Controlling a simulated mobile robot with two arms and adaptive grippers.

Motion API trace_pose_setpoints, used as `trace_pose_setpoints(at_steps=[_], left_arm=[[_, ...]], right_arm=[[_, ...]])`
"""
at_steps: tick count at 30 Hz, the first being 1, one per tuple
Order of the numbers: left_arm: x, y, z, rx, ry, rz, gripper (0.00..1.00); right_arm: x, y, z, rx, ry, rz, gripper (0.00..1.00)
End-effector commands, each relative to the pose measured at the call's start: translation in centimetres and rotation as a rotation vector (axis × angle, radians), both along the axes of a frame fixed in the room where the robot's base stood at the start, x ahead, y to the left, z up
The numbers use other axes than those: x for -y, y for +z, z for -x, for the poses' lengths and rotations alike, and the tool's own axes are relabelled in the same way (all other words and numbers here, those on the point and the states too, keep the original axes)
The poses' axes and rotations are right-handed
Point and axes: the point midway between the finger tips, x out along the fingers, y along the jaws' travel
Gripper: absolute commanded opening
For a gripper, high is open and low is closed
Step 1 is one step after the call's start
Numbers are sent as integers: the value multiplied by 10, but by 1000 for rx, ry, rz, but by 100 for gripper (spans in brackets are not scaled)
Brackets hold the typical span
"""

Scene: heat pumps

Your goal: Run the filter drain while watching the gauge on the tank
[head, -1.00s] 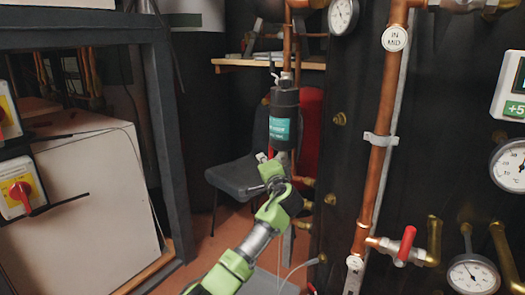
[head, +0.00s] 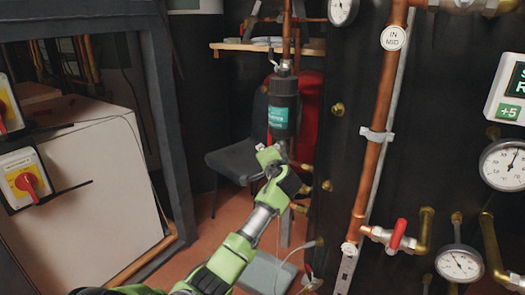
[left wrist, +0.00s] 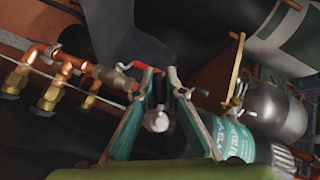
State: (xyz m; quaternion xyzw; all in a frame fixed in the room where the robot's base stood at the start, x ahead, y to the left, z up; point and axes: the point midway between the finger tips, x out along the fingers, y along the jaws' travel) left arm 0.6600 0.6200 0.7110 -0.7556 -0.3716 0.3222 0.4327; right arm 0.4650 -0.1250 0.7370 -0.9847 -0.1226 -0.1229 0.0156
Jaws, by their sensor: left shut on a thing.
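The filter is a dark cylinder (head: 284,88) with a teal label, upright on a copper pipe in the head view. Its label also shows in the left wrist view (left wrist: 238,138). My left gripper (head: 268,156) is just below the filter. In the left wrist view its fingertips (left wrist: 158,76) are close together at the end of a red drain lever (left wrist: 146,66). The fingers hide much of the hold. Dials show at the top (head: 343,9), right (head: 505,164) and lower right (head: 460,264); I cannot tell which is the tank's. My right gripper is not in view.
A copper pipe (head: 376,160) and a red-handled valve (head: 398,236) stand right of my arm. A grey chair (head: 232,164) and a red vessel (head: 312,115) are behind. A dark frame post (head: 163,120) and white box (head: 90,180) are at left.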

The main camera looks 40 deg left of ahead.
Motion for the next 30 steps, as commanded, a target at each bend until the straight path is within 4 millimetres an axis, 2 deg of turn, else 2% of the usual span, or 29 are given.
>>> trace_pose_setpoints(at_steps=[6, 7, 9, 18, 22, 26, 30], left_arm=[[2, -3, -1, -4, -2, 3, 0], [2, -3, -1, -4, -2, 3, 16], [1, -3, 0, -4, -2, 3, 28], [1, -1, 0, -1, -1, 0, 28], [7, 0, 3, -1, -1, 0, 28], [22, 3, 12, 0, -3, -1, 28], [48, 7, 27, -1, -4, 2, 28]], right_arm=[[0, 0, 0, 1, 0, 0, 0], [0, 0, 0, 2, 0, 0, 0], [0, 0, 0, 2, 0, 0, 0], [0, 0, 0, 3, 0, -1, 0], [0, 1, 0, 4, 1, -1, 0], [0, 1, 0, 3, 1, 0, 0], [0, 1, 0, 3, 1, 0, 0]])
